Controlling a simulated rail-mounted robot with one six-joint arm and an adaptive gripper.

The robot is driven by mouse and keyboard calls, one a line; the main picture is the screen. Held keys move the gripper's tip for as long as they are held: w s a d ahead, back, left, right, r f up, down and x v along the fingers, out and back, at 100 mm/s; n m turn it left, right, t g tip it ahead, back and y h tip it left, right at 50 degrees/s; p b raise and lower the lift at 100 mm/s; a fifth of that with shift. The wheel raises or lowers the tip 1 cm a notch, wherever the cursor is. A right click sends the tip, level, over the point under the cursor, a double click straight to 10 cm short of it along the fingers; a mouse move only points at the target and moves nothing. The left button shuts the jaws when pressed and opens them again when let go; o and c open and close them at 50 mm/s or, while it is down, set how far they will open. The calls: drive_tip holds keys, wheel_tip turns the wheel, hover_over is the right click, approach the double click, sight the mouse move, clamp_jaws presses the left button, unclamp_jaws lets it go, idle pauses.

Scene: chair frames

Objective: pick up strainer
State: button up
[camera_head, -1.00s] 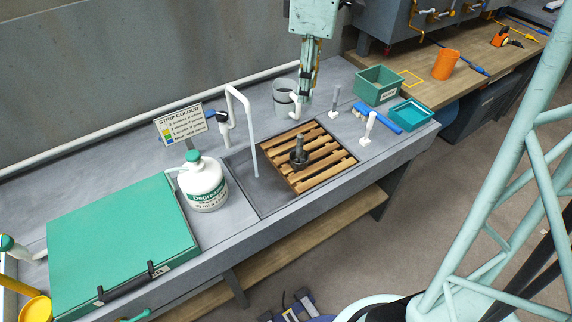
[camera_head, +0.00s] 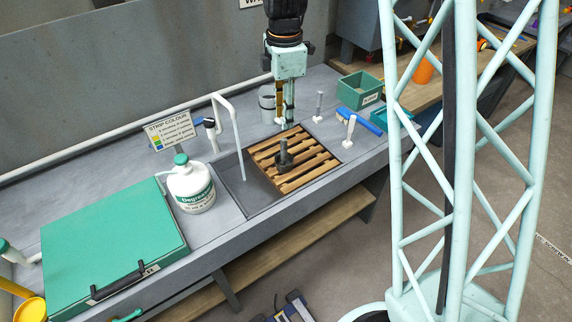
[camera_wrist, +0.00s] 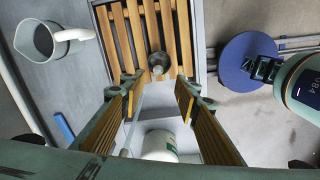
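The likely strainer is a grey round vessel (camera_head: 266,98) with a dark inside and a side handle, standing on the bench behind the sink; I cannot see any mesh. It also shows at upper left in the wrist view (camera_wrist: 42,40), with its handle pointing right. My gripper (camera_head: 285,117) points down near the back of the wooden rack in the head view. In the wrist view my gripper (camera_wrist: 161,88) has its two fingers wide apart with nothing between the tips. The vessel is outside the fingers, to their left there.
A slatted wooden rack (camera_head: 312,158) over the sink carries a dark upright part (camera_head: 284,155). A white pipe (camera_head: 236,135), a degreaser bottle (camera_head: 191,188) and a sign (camera_head: 170,129) stand left of it. Green bin (camera_head: 357,90) is at right. A green lid (camera_head: 105,240) covers the left bench.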

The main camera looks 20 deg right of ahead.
sight(284, 141)
drive_tip(key=shift+w+d+f+n, duration=0.1)
drive_tip(key=shift+w+f+n, duration=0.15)
drive_tip(key=shift+f, duration=0.5)
drive_tip(key=shift+w+f+n, duration=0.1)
drive_tip(key=shift+f+n, duration=0.15)
drive_tip(key=shift+f, duration=0.5)
drive_tip(key=shift+f, duration=0.1)
drive_tip(key=shift+f, duration=4.2)
drive_tip(key=shift+f, duration=2.6)
drive_tip(key=shift+c, duration=0.2)
clamp_jaws()
